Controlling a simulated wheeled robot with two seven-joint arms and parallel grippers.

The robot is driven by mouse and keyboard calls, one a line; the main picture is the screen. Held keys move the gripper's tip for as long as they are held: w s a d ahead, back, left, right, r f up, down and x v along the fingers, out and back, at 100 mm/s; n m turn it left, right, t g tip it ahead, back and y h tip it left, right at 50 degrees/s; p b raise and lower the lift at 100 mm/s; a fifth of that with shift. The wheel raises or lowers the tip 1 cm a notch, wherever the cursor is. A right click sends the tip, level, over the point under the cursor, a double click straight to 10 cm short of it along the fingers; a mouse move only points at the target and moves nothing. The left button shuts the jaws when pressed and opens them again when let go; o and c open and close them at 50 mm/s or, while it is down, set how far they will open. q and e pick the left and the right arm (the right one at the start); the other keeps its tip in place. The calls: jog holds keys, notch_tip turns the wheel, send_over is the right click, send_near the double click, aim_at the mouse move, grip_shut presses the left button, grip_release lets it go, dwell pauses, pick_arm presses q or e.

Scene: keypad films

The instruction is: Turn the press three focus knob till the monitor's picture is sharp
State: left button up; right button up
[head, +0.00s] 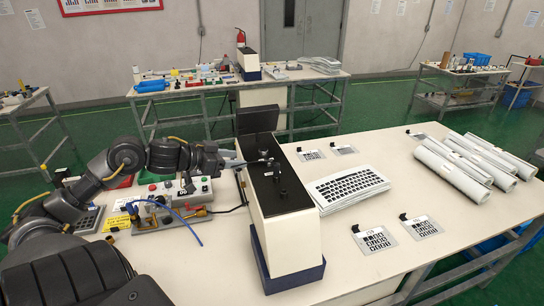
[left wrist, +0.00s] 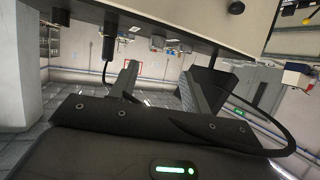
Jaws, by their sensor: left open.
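A tall white cabinet (head: 285,238) with a black top and dark blue base stands at the bench's front. Small dark knobs (head: 277,178) sit on its black top; I cannot tell which is the press three focus knob. A dark panel (head: 257,120) stands at the top's far end, perhaps the monitor; no picture on it can be made out. My left gripper (head: 238,161) is at the left edge of the black top, beside the knobs. In the left wrist view, its two fingers (left wrist: 157,88) are apart with nothing between them. My right gripper is out of view.
A control box with coloured buttons (head: 165,196) and a blue cable lies under my left arm. Other benches (head: 290,79) stand behind.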

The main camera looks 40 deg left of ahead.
aim_at(267, 160)
pick_arm(q)
jog(key=x, duration=0.3)
jog(key=p+x, duration=0.1)
jog(key=x, duration=0.3)
jog(key=p+x, duration=0.1)
jog(key=x, duration=0.2)
jog(key=shift+w+d+r, duration=0.2)
jog(key=shift+d, duration=0.1)
jog(key=shift+w+d+f, duration=0.15)
jog(key=shift+w+f, duration=0.1)
jog(key=shift+w, duration=0.1)
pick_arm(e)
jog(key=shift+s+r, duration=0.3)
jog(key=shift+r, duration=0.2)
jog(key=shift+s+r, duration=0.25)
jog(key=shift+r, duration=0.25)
pick_arm(q)
jog(key=c, duration=1)
jog(key=shift+m+h, duration=0.3)
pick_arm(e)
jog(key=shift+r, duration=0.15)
